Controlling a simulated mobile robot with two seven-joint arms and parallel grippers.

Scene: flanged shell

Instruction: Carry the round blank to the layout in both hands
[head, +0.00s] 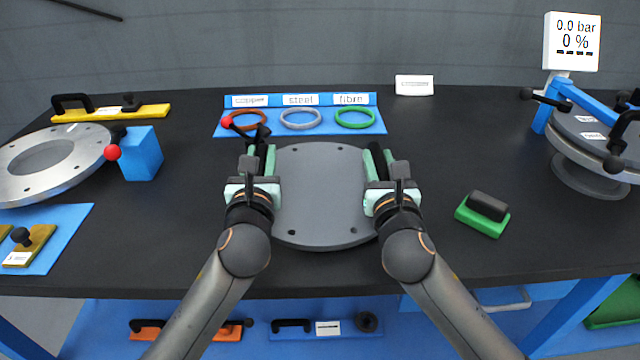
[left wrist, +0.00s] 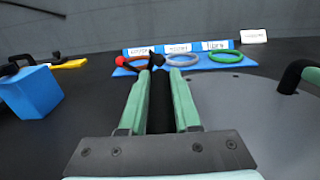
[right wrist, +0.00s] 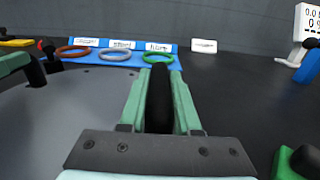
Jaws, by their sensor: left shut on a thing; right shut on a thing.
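The round blank (head: 322,195) is a flat dark grey disc with small holes near its rim, in the middle of the dark table. My left gripper (head: 260,162) is shut on a black handle at the disc's left side. My right gripper (head: 378,164) is shut on a black handle at its right side. The disc also shows in the left wrist view (left wrist: 245,110) and the right wrist view (right wrist: 70,120). Whether it touches the table cannot be told. A blue mat (head: 230,128) behind it bears a copper-coloured, a grey and a green ring with labels.
A flanged metal ring (head: 85,160) and blue block (head: 140,155) stand left, with a blue mat (head: 70,225) in front. A green block with black handle (head: 483,216) lies right. A clamped round assembly (head: 590,145) and pressure display (head: 572,42) stand far right.

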